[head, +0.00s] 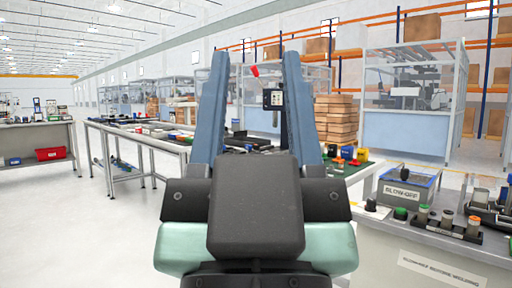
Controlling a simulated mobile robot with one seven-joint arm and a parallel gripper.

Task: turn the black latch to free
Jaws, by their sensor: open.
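My gripper (254,62) stands upright in the middle of the head view. Its two long blue-grey fingers are spread wide, with no object held between them. A small black box with a pale face (272,99) shows through the gap, beyond the fingers, with a red-tipped lever (254,71) above it. On the right bench, a grey-blue box labelled BLOW-OFF (408,190) has a black knob (404,172) on top. A separate black knob (371,205) is beside it. I cannot tell which black part is the latch. My gripper hides much of the bench behind it.
The right bench (432,262) carries several coloured buttons and a dark switch strip (446,226). A green mat (347,169) with coloured blocks lies behind. A long table (140,137) stands left, with open floor (85,225) before it. Stacked wooden boxes (336,119) stand farther back.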

